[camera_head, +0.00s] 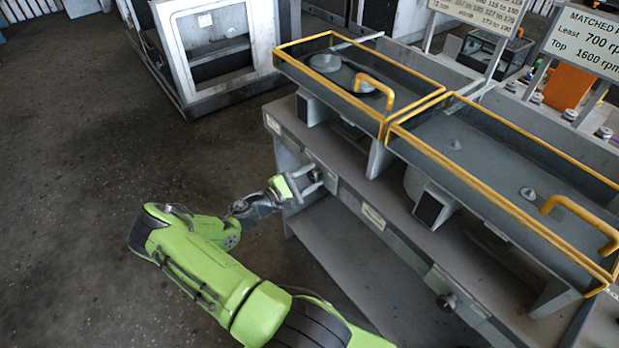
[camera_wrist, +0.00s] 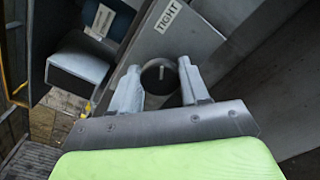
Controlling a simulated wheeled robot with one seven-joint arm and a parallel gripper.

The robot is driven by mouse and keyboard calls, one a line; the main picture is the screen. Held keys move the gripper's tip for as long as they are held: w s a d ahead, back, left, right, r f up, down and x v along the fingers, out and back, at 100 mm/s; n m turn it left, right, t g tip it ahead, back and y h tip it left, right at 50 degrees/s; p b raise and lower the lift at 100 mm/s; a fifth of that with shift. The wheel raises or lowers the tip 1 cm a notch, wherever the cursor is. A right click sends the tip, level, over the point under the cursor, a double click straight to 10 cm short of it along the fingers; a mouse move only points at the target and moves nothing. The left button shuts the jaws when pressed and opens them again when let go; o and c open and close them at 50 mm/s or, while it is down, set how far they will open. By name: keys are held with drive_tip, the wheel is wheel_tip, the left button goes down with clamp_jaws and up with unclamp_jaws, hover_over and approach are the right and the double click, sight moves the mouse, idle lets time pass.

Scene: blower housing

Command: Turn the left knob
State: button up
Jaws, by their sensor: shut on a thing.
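The left knob (camera_wrist: 160,77) is a dark round knob with a pale pointer line, on the front face of the grey machine. In the wrist view it sits between the two grey fingers of my gripper (camera_wrist: 162,86), which are shut on its sides. The pale line stands close to upright in that view. In the head view my gripper (camera_head: 307,181) is at the left end of the machine's front panel, and the fingers mostly hide the left knob there. A second knob (camera_head: 447,302) is farther right on the same front, apart from my gripper.
A label reading "TIGHT" (camera_wrist: 169,14) is above the left knob. Two yellow-railed trays (camera_head: 440,152) top the machine (camera_head: 372,190). A lower shelf (camera_head: 345,262) juts out below the panel. A white-framed cabinet (camera_head: 215,45) stands behind. The floor (camera_head: 75,130) at left is clear.

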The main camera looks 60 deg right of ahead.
drive_tip(key=o, duration=1.1)
drive_tip(key=shift+c, duration=0.2)
drive_tip(key=shift+a, duration=0.1)
drive_tip(key=p+v, duration=0.1)
drive_tip(key=v, duration=1.4)
drive_tip(key=shift+w+a, duration=0.2)
drive_tip(key=shift+a, duration=0.15)
